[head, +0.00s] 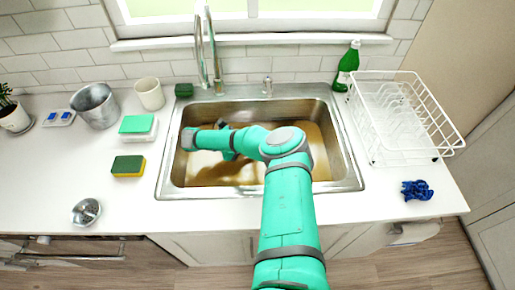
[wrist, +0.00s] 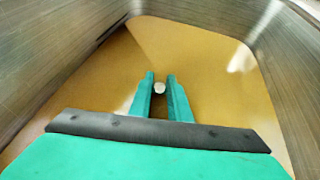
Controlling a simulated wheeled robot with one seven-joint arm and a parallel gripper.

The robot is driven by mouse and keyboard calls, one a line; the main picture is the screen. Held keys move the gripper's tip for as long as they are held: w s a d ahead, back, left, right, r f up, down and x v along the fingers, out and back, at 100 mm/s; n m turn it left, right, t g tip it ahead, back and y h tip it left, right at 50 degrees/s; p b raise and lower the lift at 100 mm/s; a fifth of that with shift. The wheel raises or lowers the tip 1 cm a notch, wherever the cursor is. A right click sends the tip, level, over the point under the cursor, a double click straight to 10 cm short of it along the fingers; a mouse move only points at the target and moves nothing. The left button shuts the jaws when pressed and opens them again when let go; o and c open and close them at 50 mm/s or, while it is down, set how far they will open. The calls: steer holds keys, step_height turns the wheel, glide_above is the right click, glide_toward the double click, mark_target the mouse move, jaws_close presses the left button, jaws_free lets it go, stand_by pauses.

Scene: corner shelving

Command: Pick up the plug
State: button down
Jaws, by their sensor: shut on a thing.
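My gripper (wrist: 160,80) points down into the sink, its two teal fingers close together. A small pale round thing, which looks like the plug (wrist: 159,88), shows between the fingers, and they are shut on it. Whether it is clear of the sink floor I cannot tell. In the head view my gripper (head: 229,155) is low inside the sink (head: 346,165), left of centre and partly hidden by my arm. The plug cannot be made out there. Brown water (head: 215,175) covers the sink floor.
A tap (head: 215,60) stands behind the sink. Left are a metal bucket (head: 95,105), a white cup (head: 150,94), sponges (head: 128,166) and a metal strainer-like piece (head: 86,212). Right are a dish rack (head: 400,115), a green bottle (head: 347,67) and a blue cloth (head: 417,190).

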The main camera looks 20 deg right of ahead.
steer(key=shift+r, duration=0.1)
steer(key=shift+r, duration=0.6)
step_height(320, 180, up, 2)
steer(key=shift+a+r, duration=0.1)
steer(key=shift+r, duration=0.1)
steer(key=s+a+r, duration=0.6)
steer(key=s+r, duration=0.3)
steer(key=s, duration=0.3)
steer(key=shift+s+r, duration=0.15)
steer(key=shift+s, duration=0.05)
steer(key=shift+a, duration=0.15)
steer(key=shift+w, duration=0.1)
